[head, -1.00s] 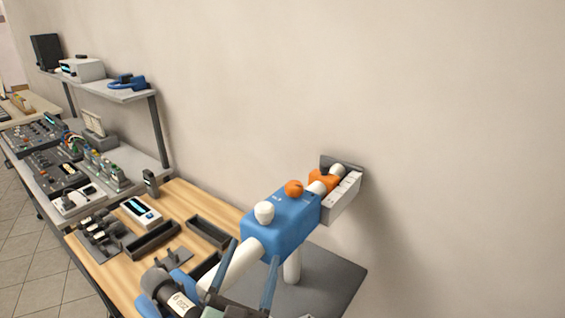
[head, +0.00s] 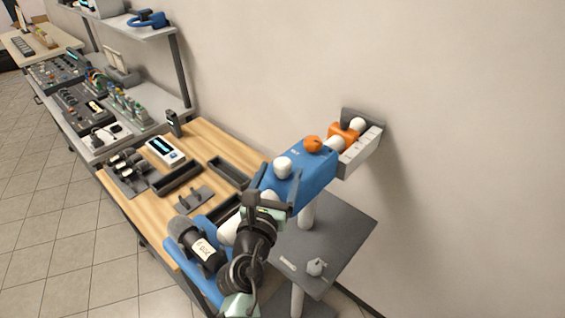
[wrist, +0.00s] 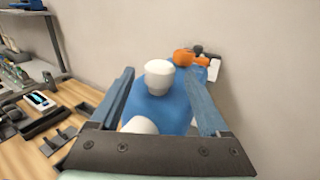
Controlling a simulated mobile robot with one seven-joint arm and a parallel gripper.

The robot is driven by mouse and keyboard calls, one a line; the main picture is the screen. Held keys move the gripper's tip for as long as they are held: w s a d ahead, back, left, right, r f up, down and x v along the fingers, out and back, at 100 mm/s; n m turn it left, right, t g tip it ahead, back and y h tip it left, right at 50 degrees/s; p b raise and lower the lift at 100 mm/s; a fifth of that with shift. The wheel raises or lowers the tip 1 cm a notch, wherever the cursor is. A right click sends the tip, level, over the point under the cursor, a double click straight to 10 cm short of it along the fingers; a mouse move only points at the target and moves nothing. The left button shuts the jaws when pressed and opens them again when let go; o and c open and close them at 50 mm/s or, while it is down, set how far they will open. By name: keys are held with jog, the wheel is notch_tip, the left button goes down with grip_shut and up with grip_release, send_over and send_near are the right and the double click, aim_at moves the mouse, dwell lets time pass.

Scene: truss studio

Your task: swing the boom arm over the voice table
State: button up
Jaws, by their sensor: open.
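The boom arm's blue housing (head: 302,172) reaches from a grey wall mount (head: 362,121) past an orange joint and knob, down and left. A white knob (head: 282,168) stands on the housing. A dark microphone with a pale label (head: 203,249) hangs low, left of my arm. My gripper (head: 273,193) is open over the housing's near end. In the wrist view, its blue fingers (wrist: 158,76) stand apart, with the white knob (wrist: 159,76) seen between them and a white rounded part below. Contact cannot be told. I cannot tell which table is the voice table.
A wooden table (head: 215,135) at left holds dark trays, small microphones and a white device with a screen (head: 166,150). A small grey table (head: 345,232) stands under the boom with a small white item. A shelf bench with mixers is farther left. Floor is clear at lower left.

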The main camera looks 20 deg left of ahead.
jog(key=shift+w+a, duration=0.15)
jog(key=shift+w, duration=0.6)
jog(key=shift+w+a, duration=0.1)
jog(key=shift+w, duration=0.65)
grip_shut()
dwell(0.4)
